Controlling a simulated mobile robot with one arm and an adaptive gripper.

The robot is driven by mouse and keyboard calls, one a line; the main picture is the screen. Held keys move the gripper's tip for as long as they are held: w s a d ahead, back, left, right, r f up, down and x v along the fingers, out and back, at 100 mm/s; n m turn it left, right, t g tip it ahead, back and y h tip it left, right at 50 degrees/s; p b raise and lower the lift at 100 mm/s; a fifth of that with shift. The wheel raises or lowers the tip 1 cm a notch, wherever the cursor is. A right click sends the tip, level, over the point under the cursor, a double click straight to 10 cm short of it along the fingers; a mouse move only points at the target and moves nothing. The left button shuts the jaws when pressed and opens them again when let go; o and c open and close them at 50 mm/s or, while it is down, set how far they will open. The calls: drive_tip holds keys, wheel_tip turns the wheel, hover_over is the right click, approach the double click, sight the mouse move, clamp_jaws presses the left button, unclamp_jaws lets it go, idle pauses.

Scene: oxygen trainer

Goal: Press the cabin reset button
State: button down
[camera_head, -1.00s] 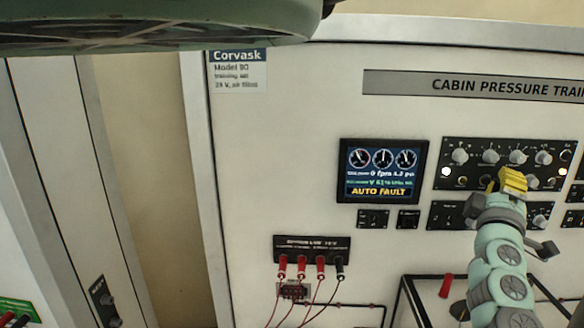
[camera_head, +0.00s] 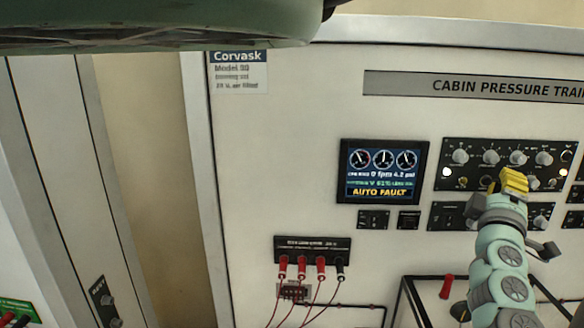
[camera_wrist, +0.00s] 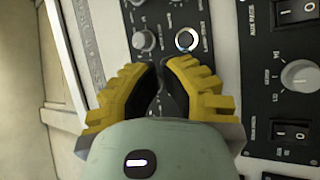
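A round button with a lit white ring (camera_wrist: 186,39) shows in the wrist view, just beyond and slightly right of my fingertips. Its label is too small to read, so I cannot confirm that it is the cabin reset button. My gripper (camera_wrist: 162,68) has yellow fingers with dark pads, brought together and holding nothing. In the head view my gripper (camera_head: 513,181) is in front of the lower edge of the black knob panel (camera_head: 475,148). It hides part of that panel and the one below. I see no clear contact with the button.
Grey knobs stick out beside the button, one close on its left (camera_wrist: 145,41). A switch panel (camera_wrist: 285,90) stands on the right in the wrist view. In the head view a screen (camera_head: 382,171) reads AUTO FAULT.

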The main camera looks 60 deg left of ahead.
drive_tip(key=shift+w+a, duration=0.15)
drive_tip(key=shift+w+a+b, duration=0.1)
drive_tip(key=shift+a+b, duration=0.15)
drive_tip(key=shift+b, duration=0.05)
drive_tip(key=shift+w+a+b, duration=0.3)
drive_tip(key=shift+a, duration=0.1)
idle(0.9)
drive_tip(key=shift+d, duration=0.1)
drive_tip(key=shift+s+d, duration=0.55)
drive_tip(key=shift+d, duration=0.1)
drive_tip(key=s+d, duration=0.1)
drive_tip(key=d, duration=0.1)
drive_tip(key=s+d+p, duration=0.1)
drive_tip(key=s+d, duration=0.1)
idle(0.6)
